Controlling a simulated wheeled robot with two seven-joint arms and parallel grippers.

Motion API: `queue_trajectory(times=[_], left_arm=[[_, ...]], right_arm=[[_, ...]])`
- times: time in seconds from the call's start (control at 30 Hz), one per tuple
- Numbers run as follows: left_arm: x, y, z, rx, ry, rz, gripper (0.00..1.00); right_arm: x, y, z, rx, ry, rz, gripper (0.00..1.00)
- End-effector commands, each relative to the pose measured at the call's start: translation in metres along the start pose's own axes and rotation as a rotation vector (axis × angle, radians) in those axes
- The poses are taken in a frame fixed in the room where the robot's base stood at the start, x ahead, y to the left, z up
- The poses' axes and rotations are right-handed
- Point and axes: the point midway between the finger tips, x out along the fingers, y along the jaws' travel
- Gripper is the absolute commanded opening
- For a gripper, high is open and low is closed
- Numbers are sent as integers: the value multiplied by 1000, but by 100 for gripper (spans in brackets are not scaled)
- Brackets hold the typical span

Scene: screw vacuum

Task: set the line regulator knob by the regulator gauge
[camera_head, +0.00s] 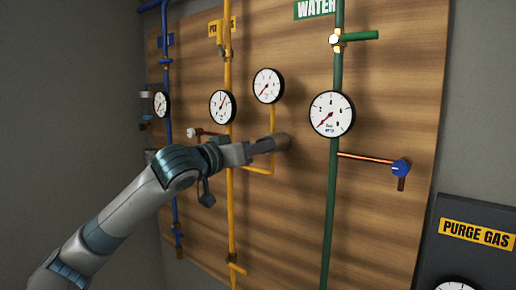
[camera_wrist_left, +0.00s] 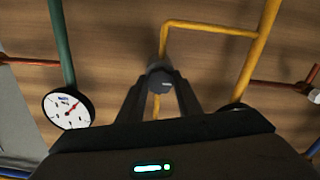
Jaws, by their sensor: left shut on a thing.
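The line regulator knob (camera_head: 283,142) is a dark round knob on the yellow branch pipe, right of the main yellow pipe. In the left wrist view the knob (camera_wrist_left: 160,80) sits between my fingertips. My left gripper (camera_head: 270,145) is shut on it, coming from the left. The regulator gauge (camera_head: 267,85), white with a black rim, stands above the knob on the same branch. Its red needle seems to point to the lower left; the exact reading is too small to tell. My right gripper is not in view.
A yellow-pipe gauge (camera_head: 222,107) is just left, above my left wrist. A green water pipe (camera_head: 331,190) with a large gauge (camera_head: 332,114) and a blue knob (camera_head: 401,168) stand to the right. A blue pipe (camera_head: 167,75) is at the left.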

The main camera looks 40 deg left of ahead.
Motion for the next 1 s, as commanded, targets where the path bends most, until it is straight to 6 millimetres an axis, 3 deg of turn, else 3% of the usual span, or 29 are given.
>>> queue_trajectory(times=[0.37, 1.0], left_arm=[[0, 0, -1, 162, 1, -1, 9], [0, 0, -1, 742, 1, -2, 9]], right_arm=[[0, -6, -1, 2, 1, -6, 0], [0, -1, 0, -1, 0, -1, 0]])
